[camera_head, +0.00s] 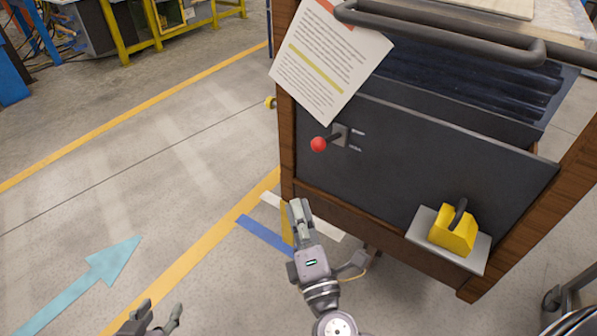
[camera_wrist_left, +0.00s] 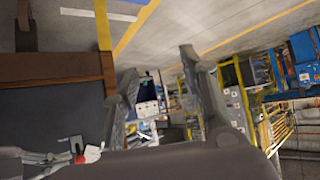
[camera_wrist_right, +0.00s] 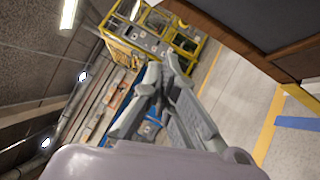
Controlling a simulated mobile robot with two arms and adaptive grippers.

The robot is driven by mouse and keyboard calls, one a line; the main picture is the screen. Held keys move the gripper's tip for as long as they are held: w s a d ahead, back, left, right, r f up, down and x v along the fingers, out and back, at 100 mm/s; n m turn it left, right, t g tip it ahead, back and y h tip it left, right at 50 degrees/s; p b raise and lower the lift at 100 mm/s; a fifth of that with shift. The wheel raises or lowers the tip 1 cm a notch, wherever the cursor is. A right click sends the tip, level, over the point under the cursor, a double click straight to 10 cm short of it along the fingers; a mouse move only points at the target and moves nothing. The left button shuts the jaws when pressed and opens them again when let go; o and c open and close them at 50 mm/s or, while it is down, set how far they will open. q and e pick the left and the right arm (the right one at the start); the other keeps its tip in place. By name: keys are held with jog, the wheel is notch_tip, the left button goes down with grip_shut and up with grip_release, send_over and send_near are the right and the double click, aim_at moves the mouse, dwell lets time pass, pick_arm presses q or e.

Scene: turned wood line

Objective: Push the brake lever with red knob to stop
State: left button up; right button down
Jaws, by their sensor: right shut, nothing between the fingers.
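The brake lever has a red knob (camera_head: 318,144) and sticks out from a small plate (camera_head: 340,135) on the cart's dark front panel. The knob points left and toward me in the head view. It also shows near the bottom of the left wrist view (camera_wrist_left: 80,160). Small labels beside the plate are too small to read. My right gripper (camera_head: 297,204) is shut and empty, below and left of the knob and apart from it. Its fingertips meet in the right wrist view (camera_wrist_right: 161,62). My left gripper (camera_head: 160,312) is open and empty at the bottom edge, far from the lever.
The wood-framed cart (camera_head: 430,165) has a dark handlebar (camera_head: 440,35) and a hanging paper sheet (camera_head: 330,62) above the lever. A yellow block with a dark handle (camera_head: 453,235) sits on a shelf at lower right. The marked floor at left is clear.

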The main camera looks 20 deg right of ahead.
pick_arm(q)
jog(key=s+a+f+g+y+p, duration=0.1)
jog(key=s+a+f+g+p, duration=0.1)
jog(key=s, duration=0.7)
jog(key=shift+a+f+g, duration=0.5)
jog(key=shift+f+g, duration=0.7)
jog(key=shift+g, duration=0.5)
pick_arm(e)
jog(key=w+d+r, duration=0.3)
jog(key=w+d, duration=0.1)
jog(key=w, duration=0.6)
jog(key=shift+w+r, duration=0.15)
jog(key=shift+d, duration=0.1)
